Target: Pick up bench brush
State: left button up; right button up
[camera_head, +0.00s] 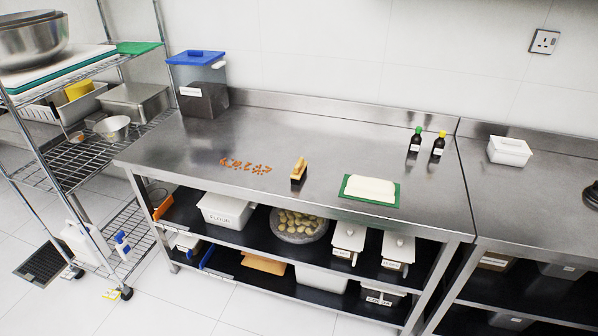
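The bench brush (299,168) stands upright on the steel worktable (330,145), near the middle of its front half. It has a tan, wooden-looking upper part and a dark lower part. Nothing touches it and its top is clear. Small orange-brown bits (246,166) lie scattered on the table to its left. Neither of my grippers is in view.
A green board with a white block (370,188) lies right of the brush. Two dark bottles (438,147) stand at the back right. A blue-lidded bin (200,88) stands at the back left. A wire rack (75,150) is on the left. The table behind the brush is clear.

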aim_at(300, 168)
jog(key=i+j, duration=0.45)
jog(key=i+j+z, duration=0.75)
jog(key=z, duration=0.15)
